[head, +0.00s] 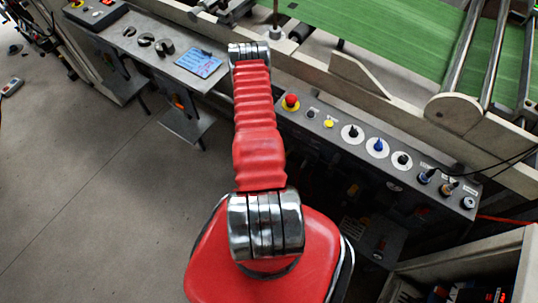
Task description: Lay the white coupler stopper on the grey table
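I cannot make out my gripper's fingers there. I cannot pick out the white coupler stopper with certainty. A grey table (118,42) stands at the upper left, beside the machine. Several small dark rounded pieces (146,40) and a blue printed card (200,63) lie on it.
A control panel (325,122) with a red button (291,102) and several knobs runs along the machine to the right of my arm. Behind it is a green belt (400,35) with metal rollers (466,45). Open floor (90,190) lies to the left.

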